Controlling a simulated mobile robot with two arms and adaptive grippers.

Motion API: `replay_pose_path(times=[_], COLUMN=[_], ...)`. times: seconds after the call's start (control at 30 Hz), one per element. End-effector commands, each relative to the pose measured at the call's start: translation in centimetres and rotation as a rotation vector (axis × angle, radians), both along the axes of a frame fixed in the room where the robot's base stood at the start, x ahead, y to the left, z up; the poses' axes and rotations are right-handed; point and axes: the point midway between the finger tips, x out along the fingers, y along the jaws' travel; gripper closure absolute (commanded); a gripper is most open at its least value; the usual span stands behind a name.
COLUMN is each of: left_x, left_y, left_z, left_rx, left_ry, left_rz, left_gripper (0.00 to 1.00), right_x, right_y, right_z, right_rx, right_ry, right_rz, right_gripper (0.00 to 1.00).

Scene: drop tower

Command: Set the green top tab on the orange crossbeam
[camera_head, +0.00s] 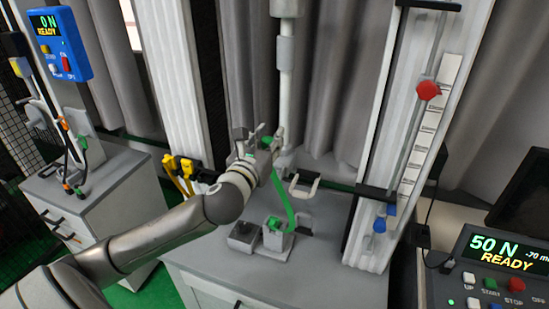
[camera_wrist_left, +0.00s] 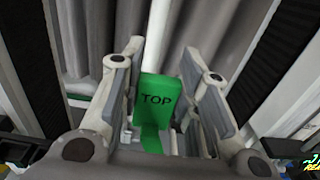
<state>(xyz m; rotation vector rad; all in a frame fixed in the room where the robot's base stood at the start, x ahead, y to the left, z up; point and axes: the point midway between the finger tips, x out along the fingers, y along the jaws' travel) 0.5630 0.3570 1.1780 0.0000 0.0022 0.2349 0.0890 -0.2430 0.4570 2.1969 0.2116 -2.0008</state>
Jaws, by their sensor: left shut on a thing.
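My left gripper (camera_head: 258,143) is raised over the grey cabinet, beside the vertical white post. It is shut on the green top tab (camera_wrist_left: 158,98), which is marked "TOP" and stands between the two fingers in the left wrist view (camera_wrist_left: 165,90). A green strap (camera_head: 284,200) hangs from the gripper and curves down to a small grey clamp block with a green piece (camera_head: 274,223) on the cabinet top. I cannot make out an orange crossbeam in either view. My right gripper is not in view.
The white post (camera_head: 286,90) stands just behind the gripper. A white U-shaped bracket (camera_head: 302,184) is to its right. A tall rail tower with a red knob (camera_head: 428,90) stands further right. Control panels sit at the upper left (camera_head: 60,45) and lower right (camera_head: 500,265). The cabinet's front right (camera_head: 335,270) is clear.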

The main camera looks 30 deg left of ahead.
Motion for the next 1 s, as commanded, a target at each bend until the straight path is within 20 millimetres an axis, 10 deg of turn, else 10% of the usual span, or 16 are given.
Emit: replay_pose_path(times=[0.33,1.0], left_x=[4.2,5.1], left_y=[1.6,1.9], left_z=[-5.1,-9.3], left_rx=[-0.001,0.002], left_ry=[0.0,0.0], left_rz=[0.001,-0.001], left_gripper=[0.86,0.86], right_x=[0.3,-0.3], right_y=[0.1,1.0], right_z=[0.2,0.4], right_rx=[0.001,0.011], right_ry=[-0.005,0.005], right_rz=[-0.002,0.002], right_gripper=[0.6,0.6])
